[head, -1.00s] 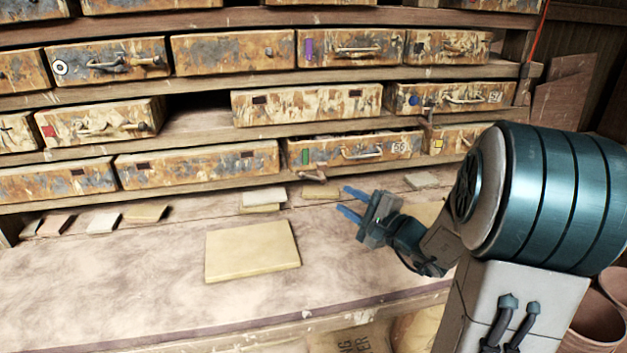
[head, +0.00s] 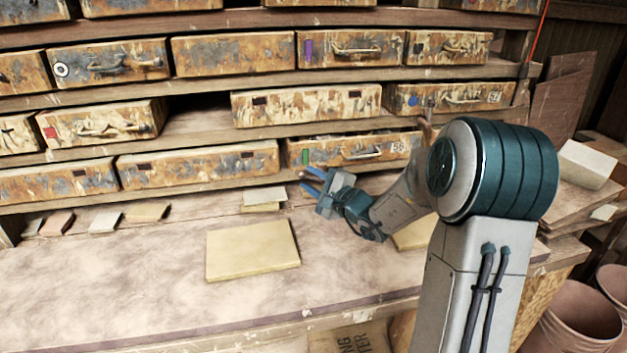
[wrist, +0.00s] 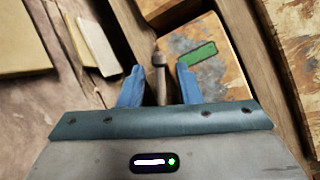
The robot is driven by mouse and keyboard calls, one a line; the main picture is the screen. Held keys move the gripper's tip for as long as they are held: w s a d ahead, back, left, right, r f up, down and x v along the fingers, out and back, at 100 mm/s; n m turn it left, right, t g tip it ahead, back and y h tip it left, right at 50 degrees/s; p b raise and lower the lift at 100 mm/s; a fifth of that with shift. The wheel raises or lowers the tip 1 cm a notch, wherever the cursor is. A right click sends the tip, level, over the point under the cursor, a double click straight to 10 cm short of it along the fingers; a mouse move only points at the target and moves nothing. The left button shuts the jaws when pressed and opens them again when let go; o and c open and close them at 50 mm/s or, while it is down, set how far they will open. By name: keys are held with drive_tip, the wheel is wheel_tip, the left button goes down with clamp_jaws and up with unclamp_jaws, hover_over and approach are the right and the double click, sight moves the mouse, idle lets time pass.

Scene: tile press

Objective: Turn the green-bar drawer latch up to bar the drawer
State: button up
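The green-bar drawer (head: 375,146) is in the lowest row, shut, with a green bar (head: 306,157) at its left end. In the wrist view the green bar (wrist: 197,54) shows on the drawer front (wrist: 213,80). The wooden latch (wrist: 159,72) lies between the two blue fingers of my gripper (wrist: 160,80), with a visible gap on each side. In the head view my gripper (head: 312,179) is open just below the drawer's left end, and the latch there is mostly hidden by the fingers.
The workbench (head: 130,280) holds a large yellowish tile (head: 252,250) and small tiles (head: 264,196) behind it. Other drawers (head: 198,161) flank and overhang the spot. Tiles (wrist: 98,45) also lie left of my gripper in the wrist view.

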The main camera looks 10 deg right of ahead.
clamp_jaws()
drive_tip(key=shift+d+f+m+t+b, duration=0.15)
drive_tip(key=shift+m+t+b, duration=0.15)
drive_tip(key=shift+m+b, duration=0.5)
drive_tip(key=shift+d+r+m+t+b, duration=0.1)
drive_tip(key=shift+r+m+t+b, duration=0.25)
drive_tip(key=shift+b, duration=0.5)
drive_tip(key=shift+r+m, duration=0.15)
drive_tip(key=shift+m, duration=0.2)
unclamp_jaws()
drive_tip(key=shift+d, duration=0.1)
drive_tip(key=b+v, duration=0.1)
drive_tip(key=v, duration=1.3)
drive_tip(key=shift+f, duration=0.2)
